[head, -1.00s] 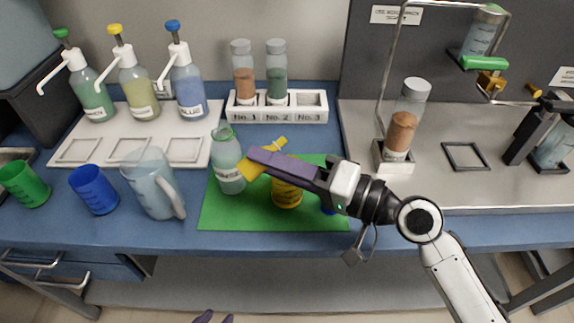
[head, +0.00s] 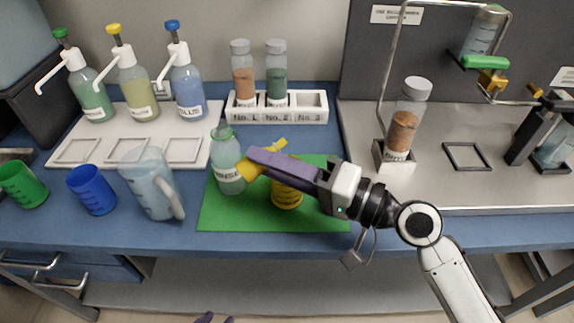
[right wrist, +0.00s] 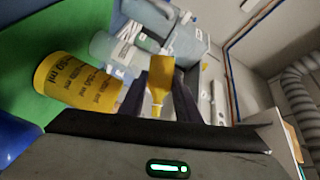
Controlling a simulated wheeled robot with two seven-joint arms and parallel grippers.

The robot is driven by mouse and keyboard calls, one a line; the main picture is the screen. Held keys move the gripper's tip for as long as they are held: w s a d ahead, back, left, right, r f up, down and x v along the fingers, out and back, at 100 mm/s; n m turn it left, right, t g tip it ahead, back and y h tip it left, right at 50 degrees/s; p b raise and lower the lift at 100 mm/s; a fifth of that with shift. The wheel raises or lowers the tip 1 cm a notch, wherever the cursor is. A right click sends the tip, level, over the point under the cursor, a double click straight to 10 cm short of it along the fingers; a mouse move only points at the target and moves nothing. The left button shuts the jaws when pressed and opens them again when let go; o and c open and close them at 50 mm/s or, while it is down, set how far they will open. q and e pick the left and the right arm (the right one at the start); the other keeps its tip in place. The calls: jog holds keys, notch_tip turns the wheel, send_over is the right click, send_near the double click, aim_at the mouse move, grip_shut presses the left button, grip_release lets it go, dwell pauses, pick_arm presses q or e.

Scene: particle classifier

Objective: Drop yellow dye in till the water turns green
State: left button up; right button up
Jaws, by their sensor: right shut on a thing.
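A bottle of pale greenish water (head: 227,172) with a label stands upright on the green mat (head: 225,216). My right gripper (head: 255,162) is shut on a yellow dropper (head: 249,171), just right of the bottle. The dropper is tilted, its wide end low beside the bottle and its narrow end up to the right; it also shows between the fingers in the right wrist view (right wrist: 158,78). I cannot tell whether it touches the bottle. A yellow cup (head: 287,195) stands below my right fingers.
A clear pitcher (head: 150,183), a blue cup (head: 92,189) and a green cup (head: 22,184) stand left of the mat. Pump bottles (head: 138,95) and a vial rack (head: 305,113) are behind. A brown-filled vial (head: 405,125) stands at right.

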aim_at(250, 170)
pick_arm(q)
jog(key=shift+w+d+f+b, duration=0.15)
jog(key=shift+f+b, duration=0.15)
jog(key=shift+b, duration=0.25)
pick_arm(e)
jog(key=shift+r+m+y, duration=0.4)
jog(key=shift+r+m, duration=0.05)
jog(key=shift+m, duration=0.55)
dwell(1.6)
